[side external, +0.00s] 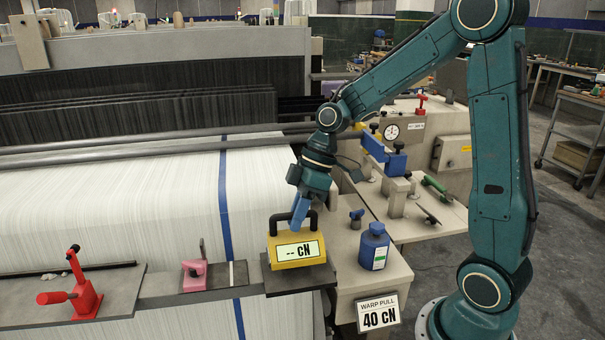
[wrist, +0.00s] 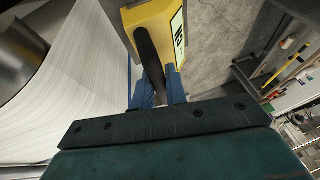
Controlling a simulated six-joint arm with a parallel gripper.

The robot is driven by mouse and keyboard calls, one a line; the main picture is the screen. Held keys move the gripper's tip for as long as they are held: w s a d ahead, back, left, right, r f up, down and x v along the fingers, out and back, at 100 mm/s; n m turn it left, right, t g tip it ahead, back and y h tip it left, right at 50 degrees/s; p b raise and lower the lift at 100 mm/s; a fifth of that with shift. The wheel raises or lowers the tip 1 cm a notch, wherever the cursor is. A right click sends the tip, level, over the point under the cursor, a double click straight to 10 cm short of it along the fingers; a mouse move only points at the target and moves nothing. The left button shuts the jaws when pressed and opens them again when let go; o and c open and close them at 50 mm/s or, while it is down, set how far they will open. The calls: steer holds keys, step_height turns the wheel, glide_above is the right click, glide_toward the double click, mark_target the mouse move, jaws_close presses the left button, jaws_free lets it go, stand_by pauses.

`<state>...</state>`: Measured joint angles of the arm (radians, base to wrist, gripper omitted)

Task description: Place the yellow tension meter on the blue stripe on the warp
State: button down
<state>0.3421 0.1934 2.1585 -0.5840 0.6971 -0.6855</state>
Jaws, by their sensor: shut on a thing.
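The yellow tension meter (side external: 297,250) has a black handle and a display reading "-- CN". It is at the dark plate (side external: 312,280) on the loom's front right corner; I cannot tell whether it rests on it or hangs just above. My gripper (side external: 300,212) is shut on the meter's handle from above. In the wrist view the blue fingertips of my gripper (wrist: 160,85) stand either side of the handle, below the meter's yellow body (wrist: 155,22). The blue stripe (side external: 224,195) runs down the white warp (side external: 120,215), left of the meter. It also shows in the wrist view (wrist: 129,80).
A blue bottle (side external: 374,248) stands right of the meter, above a "WARP PULL 40 CN" sign (side external: 378,312). A pink clamp (side external: 195,275) and a red toggle clamp (side external: 80,290) sit on the front rail to the left. Dark bars cross behind the warp.

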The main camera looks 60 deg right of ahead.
steer(key=shift+f, duration=1.35)
steer(key=shift+f, duration=0.1)
steer(key=c, duration=1.4)
jaws_free()
steer(key=shift+f, duration=0.1)
steer(key=v, duration=1.3)
steer(key=shift+d+r, duration=0.25)
steer(key=shift+d, duration=0.1)
steer(key=shift+s+a, duration=0.1)
